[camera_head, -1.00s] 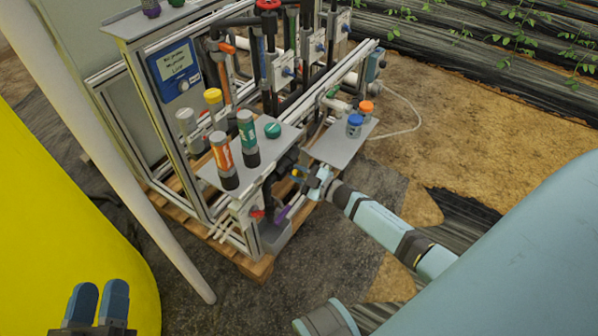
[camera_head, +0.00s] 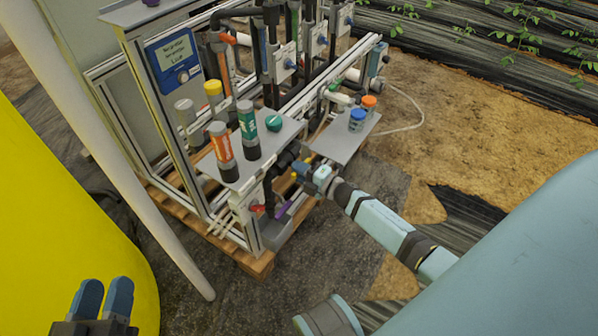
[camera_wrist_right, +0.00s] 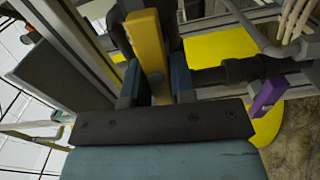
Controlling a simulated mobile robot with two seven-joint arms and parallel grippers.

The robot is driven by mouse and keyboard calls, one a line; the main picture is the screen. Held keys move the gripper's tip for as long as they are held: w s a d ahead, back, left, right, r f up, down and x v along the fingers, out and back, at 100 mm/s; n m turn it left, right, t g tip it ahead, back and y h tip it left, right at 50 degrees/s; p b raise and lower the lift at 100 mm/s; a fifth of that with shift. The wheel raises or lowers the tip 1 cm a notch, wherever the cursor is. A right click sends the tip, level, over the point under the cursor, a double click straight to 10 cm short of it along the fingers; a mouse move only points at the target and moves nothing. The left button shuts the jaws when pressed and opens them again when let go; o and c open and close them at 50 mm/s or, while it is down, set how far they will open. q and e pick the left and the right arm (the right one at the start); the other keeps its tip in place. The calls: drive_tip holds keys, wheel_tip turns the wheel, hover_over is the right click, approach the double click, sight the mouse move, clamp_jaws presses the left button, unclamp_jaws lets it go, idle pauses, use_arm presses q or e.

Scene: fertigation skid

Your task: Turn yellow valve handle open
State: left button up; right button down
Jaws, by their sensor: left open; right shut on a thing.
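The yellow valve handle (camera_wrist_right: 147,42) stands between the fingers of my right gripper (camera_wrist_right: 156,82) in the right wrist view, on a dark pipe fitting. My right gripper is shut on it. In the head view my right gripper (camera_head: 306,174) reaches in from the right to the front of the skid, and only a small bit of yellow shows at its tip. My left gripper (camera_head: 103,300) is open and empty at the lower left of the head view, away from the skid.
A purple handle (camera_wrist_right: 267,97) is right of the yellow one; a red handle (camera_head: 257,208) is low on the skid. Orange (camera_head: 222,147) and green (camera_head: 248,127) bottles stand on a shelf above. Blue-capped (camera_head: 357,119) and orange-capped (camera_head: 369,103) jars stand on a side plate.

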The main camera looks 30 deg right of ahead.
use_arm(q)
drive_tip(key=shift+f+g, duration=0.3)
drive_tip(key=shift+f, duration=0.05)
use_arm(e)
drive_tip(key=shift+f+n, duration=0.1)
drive_tip(key=shift+n, duration=0.4)
use_arm(q)
drive_tip(key=shift+r, duration=0.1)
use_arm(e)
drive_tip(key=c, duration=1)
unclamp_jaws()
drive_tip(key=shift+c, duration=0.2)
drive_tip(key=shift+s, duration=0.1)
use_arm(q)
drive_tip(key=r+t+p, duration=0.1)
drive_tip(key=r, duration=0.1)
drive_tip(key=r+t+p, duration=0.1)
drive_tip(key=r+p, duration=0.1)
drive_tip(key=shift+s+a+r+n, duration=0.2)
drive_tip(key=shift+r+n, duration=0.1)
drive_tip(key=shift+r, duration=0.1)
use_arm(e)
drive_tip(key=v, duration=1.3)
drive_tip(key=shift+s, duration=0.3)
drive_tip(key=shift+d, duration=0.1)
